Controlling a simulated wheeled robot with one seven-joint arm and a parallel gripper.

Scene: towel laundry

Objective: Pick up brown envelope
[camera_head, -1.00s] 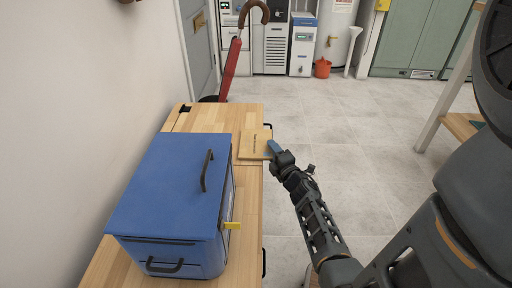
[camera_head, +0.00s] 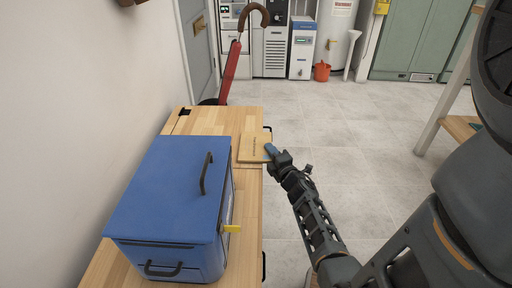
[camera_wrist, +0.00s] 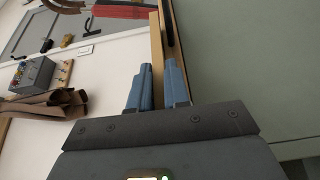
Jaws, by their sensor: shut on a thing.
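The brown envelope (camera_head: 252,147) lies at the right edge of the wooden cabinet top, beyond the blue box, with dark print on its face. My gripper (camera_head: 269,150) reaches in from the right, and its blue fingers are at the envelope's right edge. In the wrist view, the two blue fingers of my gripper (camera_wrist: 159,82) stand close together with a tan strip between them, which looks like the envelope (camera_wrist: 157,50) seen edge-on. My gripper is shut on the envelope. I cannot tell whether the envelope is lifted off the wood.
A blue box (camera_head: 165,190) with dark handles and a yellow tab stands on the wooden cabinet (camera_head: 185,122) nearer to me. A red umbrella (camera_head: 232,70) with a brown handle stands beyond the cabinet. An orange bucket (camera_head: 321,72) is at the back. The tiled floor right of the cabinet is clear.

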